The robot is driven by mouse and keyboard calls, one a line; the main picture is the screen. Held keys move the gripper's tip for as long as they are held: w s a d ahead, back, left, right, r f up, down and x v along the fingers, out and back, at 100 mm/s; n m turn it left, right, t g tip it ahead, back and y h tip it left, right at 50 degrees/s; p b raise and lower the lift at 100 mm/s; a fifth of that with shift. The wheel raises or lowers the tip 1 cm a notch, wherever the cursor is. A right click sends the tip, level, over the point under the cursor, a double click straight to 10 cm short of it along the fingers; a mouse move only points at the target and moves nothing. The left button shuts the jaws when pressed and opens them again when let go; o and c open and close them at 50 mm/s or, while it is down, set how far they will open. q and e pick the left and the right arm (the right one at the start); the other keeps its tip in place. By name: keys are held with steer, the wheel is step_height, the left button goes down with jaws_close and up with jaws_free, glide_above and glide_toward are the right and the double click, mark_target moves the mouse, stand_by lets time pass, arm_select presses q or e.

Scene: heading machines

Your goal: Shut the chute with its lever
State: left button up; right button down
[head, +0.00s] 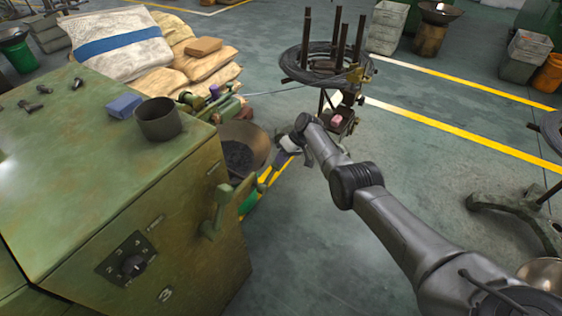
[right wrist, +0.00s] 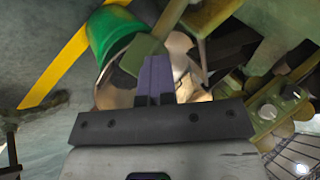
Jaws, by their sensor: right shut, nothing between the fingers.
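A green lever-like handle (head: 219,211) stands out from the right side of the green heading machine (head: 165,215). I cannot tell for sure that it is the chute's lever, and the chute itself is not clearly made out. My right gripper (head: 281,158) is beyond the handle and to its right, beside a wide pan (head: 258,150), and apart from the handle. In the right wrist view its narrow fingers (right wrist: 155,65) are together and empty, with green machine parts (right wrist: 210,18) just beyond. My left gripper is not in view.
A cup (head: 158,120), a blue block (head: 124,106) and small bolts lie on the machine top. A green bucket (head: 249,203) sits below the pan; it also shows in the right wrist view (right wrist: 112,35). A wire coil stand (head: 325,75) is behind. Floor at front right is open.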

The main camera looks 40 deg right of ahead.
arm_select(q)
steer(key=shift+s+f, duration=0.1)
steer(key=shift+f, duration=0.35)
arm_select(e)
steer(key=shift+s+d+f, duration=0.15)
steer(key=shift+f, duration=0.3)
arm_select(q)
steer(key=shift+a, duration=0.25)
arm_select(e)
steer(key=shift+f, duration=0.2)
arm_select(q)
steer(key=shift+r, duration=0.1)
arm_select(e)
steer(key=shift+s+r, duration=0.1)
steer(key=shift+r, duration=0.05)
arm_select(q)
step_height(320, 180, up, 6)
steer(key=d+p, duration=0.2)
steer(key=p, duration=0.4)
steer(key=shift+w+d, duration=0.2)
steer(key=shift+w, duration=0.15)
arm_select(e)
steer(key=w+d+v, duration=0.1)
steer(key=v, duration=0.9)
steer(key=shift+d, duration=0.15)
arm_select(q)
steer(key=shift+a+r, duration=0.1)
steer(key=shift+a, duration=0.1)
